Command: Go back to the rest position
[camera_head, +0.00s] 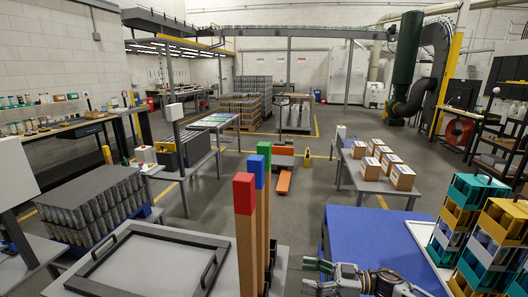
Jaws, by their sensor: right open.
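My right gripper (316,276) shows at the bottom centre of the head view, with its arm reaching in from the lower right. Its fingers point left and are apart, with nothing between them. It is at the near edge of a blue-topped table (375,235), just right of the tall wooden posts. My left gripper and left arm do not show in the view.
Tall posts with red (244,193), blue and green tops stand at the near centre. A black frame (152,265) with handles lies on the grey table left of them. Stacked green and yellow crates (482,230) stand at right. Boxes sit on a table (362,187) beyond. The middle floor is open.

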